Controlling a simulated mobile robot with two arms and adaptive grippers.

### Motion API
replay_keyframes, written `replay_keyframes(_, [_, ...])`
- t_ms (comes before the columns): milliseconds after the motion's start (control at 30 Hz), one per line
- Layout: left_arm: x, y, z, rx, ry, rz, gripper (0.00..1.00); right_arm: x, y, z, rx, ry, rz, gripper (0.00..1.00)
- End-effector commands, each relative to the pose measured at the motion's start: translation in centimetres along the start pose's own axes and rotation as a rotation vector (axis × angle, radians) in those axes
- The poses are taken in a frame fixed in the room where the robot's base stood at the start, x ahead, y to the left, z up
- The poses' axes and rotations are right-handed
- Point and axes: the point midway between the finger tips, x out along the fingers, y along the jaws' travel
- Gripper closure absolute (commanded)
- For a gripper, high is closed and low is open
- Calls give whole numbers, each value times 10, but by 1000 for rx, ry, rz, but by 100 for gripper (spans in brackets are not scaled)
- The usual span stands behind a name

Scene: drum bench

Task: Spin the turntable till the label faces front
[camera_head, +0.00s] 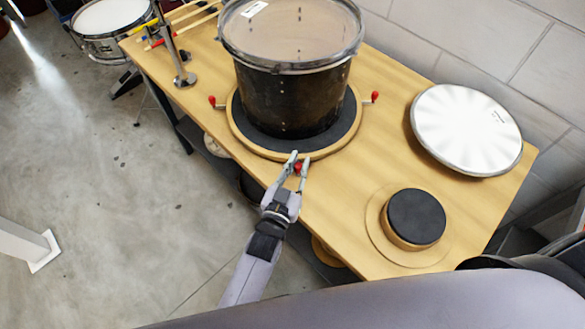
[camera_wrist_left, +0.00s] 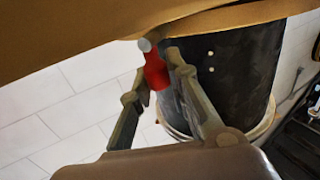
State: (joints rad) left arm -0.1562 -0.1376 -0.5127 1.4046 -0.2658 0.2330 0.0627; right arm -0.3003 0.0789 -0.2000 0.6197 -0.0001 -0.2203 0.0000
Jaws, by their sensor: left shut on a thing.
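A black drum (camera_head: 293,100) with a clear head stands on the turntable, a round wooden disc (camera_head: 240,136) with a dark mat. A small white label (camera_head: 254,9) lies on the drum head, at its back left. Red-knobbed handles stick out from the disc at the left (camera_head: 212,101) and right (camera_head: 374,96). My left gripper (camera_head: 299,161) is at the disc's front edge, shut on a third red handle (camera_head: 298,169). In the left wrist view the red handle (camera_wrist_left: 155,70) sits between its fingers. My right gripper is not in view.
A round white-headed drum (camera_head: 466,130) lies at the bench's right, near a small dark pad (camera_head: 416,217) on a wooden disc. A metal stand (camera_head: 183,78) and drumsticks (camera_head: 190,15) are at the back left. A snare drum (camera_head: 108,18) stands beyond the bench.

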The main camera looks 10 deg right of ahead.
Motion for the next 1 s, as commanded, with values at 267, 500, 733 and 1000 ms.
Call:
replay_keyframes(267, [4,4,0,-2,-1,6,100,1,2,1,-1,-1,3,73])
replay_keyframes(500, [4,4,0,-3,-1,5,100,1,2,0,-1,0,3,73])
replay_keyframes(733, [4,3,0,-2,-1,5,74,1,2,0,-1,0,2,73])
replay_keyframes(1000, [4,3,0,-1,-1,3,64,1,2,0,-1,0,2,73])
